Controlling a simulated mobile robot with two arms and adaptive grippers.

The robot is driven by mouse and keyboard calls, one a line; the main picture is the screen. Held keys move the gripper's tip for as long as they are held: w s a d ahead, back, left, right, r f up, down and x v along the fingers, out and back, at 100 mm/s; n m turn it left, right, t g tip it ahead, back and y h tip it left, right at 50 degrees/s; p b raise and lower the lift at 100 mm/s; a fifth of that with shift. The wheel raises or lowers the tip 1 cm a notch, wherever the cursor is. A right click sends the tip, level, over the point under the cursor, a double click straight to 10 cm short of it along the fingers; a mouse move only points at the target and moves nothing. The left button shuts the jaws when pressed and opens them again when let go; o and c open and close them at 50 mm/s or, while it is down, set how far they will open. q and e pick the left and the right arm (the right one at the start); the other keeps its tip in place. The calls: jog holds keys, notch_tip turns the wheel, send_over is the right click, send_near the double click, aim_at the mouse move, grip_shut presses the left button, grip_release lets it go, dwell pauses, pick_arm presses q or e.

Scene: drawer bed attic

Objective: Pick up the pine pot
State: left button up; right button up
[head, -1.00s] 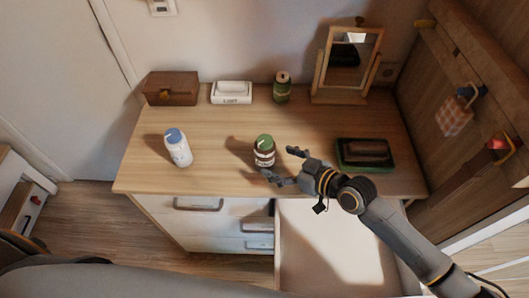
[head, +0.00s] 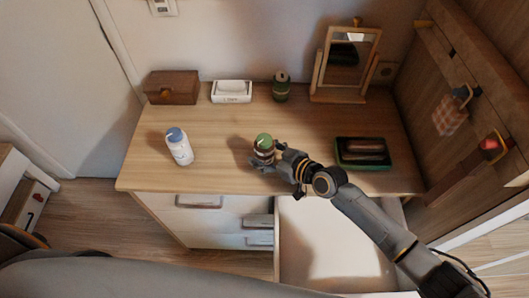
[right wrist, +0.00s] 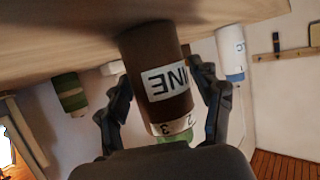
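The pine pot (head: 264,146) is a brown jar with a green lid and a white label. It stands upright near the front middle of the wooden desk. In the right wrist view the pot (right wrist: 157,75) appears upside down, with part of the word PINE readable. My right gripper (head: 266,155) has a finger on each side of the pot. In the right wrist view the fingers (right wrist: 160,80) bend inward and look pressed against its sides. No lift off the desk shows. My left gripper is not in view.
A white bottle with a blue cap (head: 179,148) stands to the left. A green canister (head: 281,88), a tissue box (head: 231,92), a brown box (head: 171,87) and a mirror (head: 349,62) stand at the back. A green tray (head: 363,165) lies right. An open drawer (head: 320,245) sticks out below.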

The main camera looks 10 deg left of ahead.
jog(key=c, duration=0.8)
jog(key=shift+r, duration=0.15)
